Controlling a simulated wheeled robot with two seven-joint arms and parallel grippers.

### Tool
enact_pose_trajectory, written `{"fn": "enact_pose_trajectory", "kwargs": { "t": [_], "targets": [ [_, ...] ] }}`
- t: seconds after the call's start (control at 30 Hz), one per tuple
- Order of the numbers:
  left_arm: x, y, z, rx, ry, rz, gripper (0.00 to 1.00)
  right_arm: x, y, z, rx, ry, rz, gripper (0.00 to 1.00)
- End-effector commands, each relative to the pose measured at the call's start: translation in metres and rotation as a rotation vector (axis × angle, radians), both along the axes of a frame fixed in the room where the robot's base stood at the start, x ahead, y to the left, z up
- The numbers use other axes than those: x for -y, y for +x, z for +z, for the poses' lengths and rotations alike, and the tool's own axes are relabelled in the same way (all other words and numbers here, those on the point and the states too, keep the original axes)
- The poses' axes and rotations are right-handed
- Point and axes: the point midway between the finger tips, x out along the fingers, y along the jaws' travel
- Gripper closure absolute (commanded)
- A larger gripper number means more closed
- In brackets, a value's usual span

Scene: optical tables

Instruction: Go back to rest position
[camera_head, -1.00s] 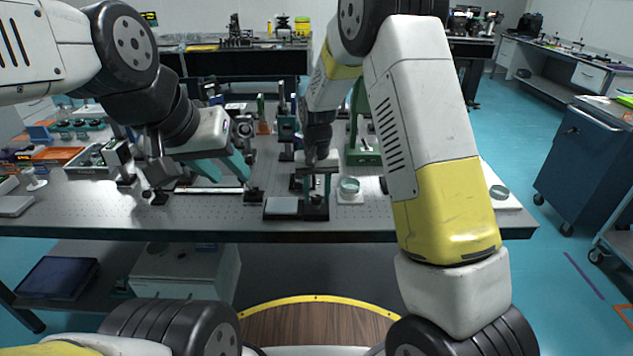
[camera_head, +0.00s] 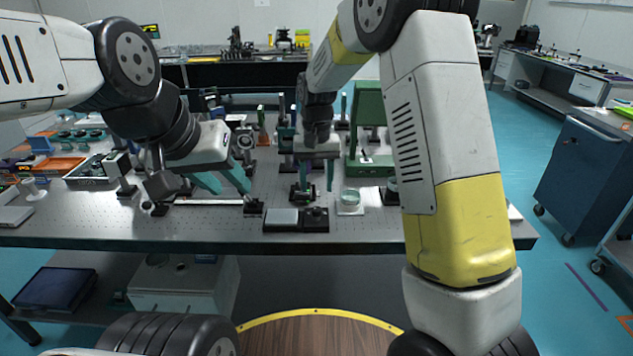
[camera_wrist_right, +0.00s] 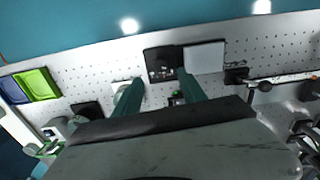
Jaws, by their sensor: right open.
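My left gripper (camera_head: 226,182) hangs over the left part of the optical table (camera_head: 370,229). Its two teal fingers are apart, with no object visible between them. My right gripper (camera_head: 318,178) is over the middle of the table, pointing down. Its teal fingers are spread and empty. They also show in the right wrist view (camera_wrist_right: 162,92), above the perforated table top. A small dark mount with a green part (camera_head: 303,192) stands on the table just below or behind the right fingers; the exact gap is unclear.
A flat black and grey device (camera_head: 284,217) lies at the table's front edge. A round pale-green item on a white plate (camera_head: 350,202) is to its right. A green press-like frame (camera_head: 369,130) stands behind. A blue cabinet (camera_head: 582,180) stands at the right, with open floor before it.

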Motion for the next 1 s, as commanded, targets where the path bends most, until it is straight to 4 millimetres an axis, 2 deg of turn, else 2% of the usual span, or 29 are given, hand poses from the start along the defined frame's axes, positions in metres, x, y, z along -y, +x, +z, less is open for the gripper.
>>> {"fn": "enact_pose_trajectory", "kwargs": {
  "t": [0.3, 0.37, 0.47, 0.57, 0.7, 0.9, 1.0],
  "targets": [
    [0.0, 0.0, 0.0, 0.0, 0.0, 0.0, 0.64, 0.001, -0.001, 0.002, 0.001, 0.002, -0.001, 0.51],
    [0.0, 0.0, 0.0, 0.0, 0.0, 0.0, 0.64, 0.004, -0.003, 0.008, 0.006, 0.009, -0.003, 0.51],
    [0.0, 0.0, 0.0, 0.0, 0.0, 0.0, 0.64, 0.016, -0.012, 0.029, 0.032, 0.039, -0.012, 0.51],
    [0.0, 0.0, 0.0, 0.0, 0.0, 0.0, 0.64, 0.035, -0.03, 0.061, 0.074, 0.084, -0.019, 0.51],
    [0.0, 0.0, 0.0, 0.0, 0.0, 0.0, 0.64, 0.064, -0.067, 0.105, 0.151, 0.145, -0.024, 0.51],
    [0.0, 0.0, 0.0, 0.0, 0.0, 0.0, 0.64, 0.099, -0.129, 0.149, 0.274, 0.201, -0.022, 0.51],
    [0.0, 0.0, 0.0, 0.0, 0.0, 0.0, 0.64, 0.113, -0.162, 0.162, 0.339, 0.216, -0.02, 0.51]
  ]
}}
